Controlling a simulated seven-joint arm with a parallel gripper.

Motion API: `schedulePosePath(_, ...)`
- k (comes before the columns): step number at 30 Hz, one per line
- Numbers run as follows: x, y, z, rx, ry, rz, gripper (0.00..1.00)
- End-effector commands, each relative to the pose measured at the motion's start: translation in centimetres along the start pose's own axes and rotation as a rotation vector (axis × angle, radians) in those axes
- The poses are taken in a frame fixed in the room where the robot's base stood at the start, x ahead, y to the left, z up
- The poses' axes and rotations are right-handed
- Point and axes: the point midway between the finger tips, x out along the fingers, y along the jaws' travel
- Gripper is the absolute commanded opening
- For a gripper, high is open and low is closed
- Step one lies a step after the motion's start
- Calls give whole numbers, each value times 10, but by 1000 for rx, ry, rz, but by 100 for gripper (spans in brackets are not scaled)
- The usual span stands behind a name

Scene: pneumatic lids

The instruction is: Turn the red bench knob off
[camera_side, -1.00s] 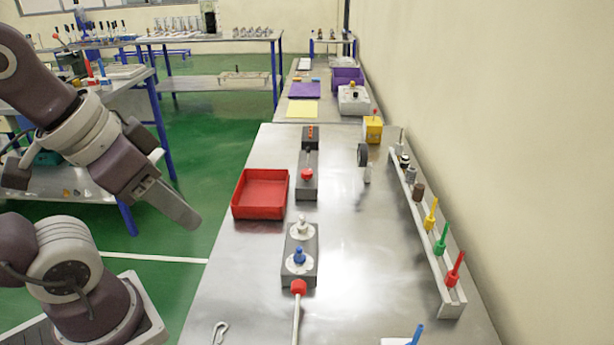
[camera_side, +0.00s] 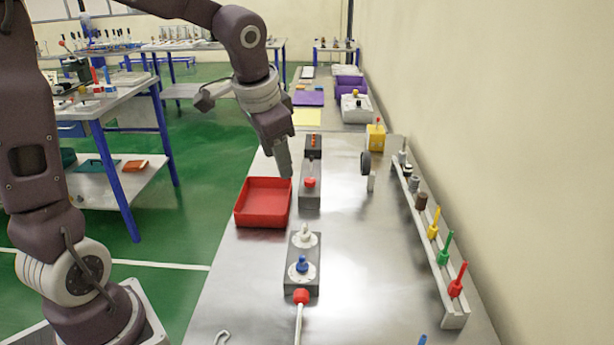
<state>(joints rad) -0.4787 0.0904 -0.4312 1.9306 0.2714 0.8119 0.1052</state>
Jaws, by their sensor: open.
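A red knob (camera_side: 310,183) sits on top of a long grey block (camera_side: 309,201) in the middle of the bench, just right of the red tray. My gripper (camera_side: 286,173) points down over the bench, a little left of this knob and above the tray's back edge. It is open with nothing seen in it, and it looks apart from the knob. The knob's turned position is too small to read. Another red round knob (camera_side: 301,296) tops a white rod nearer the camera.
A red tray (camera_side: 262,222) stands at the left bench edge. A grey block with a blue knob (camera_side: 302,265) and a white knob (camera_side: 305,237) stands in front. A rack (camera_side: 441,285) of coloured pegs runs along the right. Bare metal lies between.

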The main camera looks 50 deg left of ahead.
Motion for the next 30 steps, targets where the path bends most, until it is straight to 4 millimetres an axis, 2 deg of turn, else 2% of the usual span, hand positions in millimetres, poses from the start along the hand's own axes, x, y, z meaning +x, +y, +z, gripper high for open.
schedulePosePath(1,31,-18,-21,2,-11,41,49)
schedulePosePath(3,69,-41,-46,0,7,97,49)
schedulePosePath(6,112,-72,-68,-35,51,165,49)
schedulePosePath(9,138,-94,-78,-75,90,204,49)
schedulePosePath(13,155,-103,-82,-94,108,221,49)
schedulePosePath(22,207,-90,-88,-92,107,220,49)
schedulePosePath(25,216,-88,-89,-92,108,218,49)
schedulePosePath(30,218,-88,-89,-93,108,217,49)
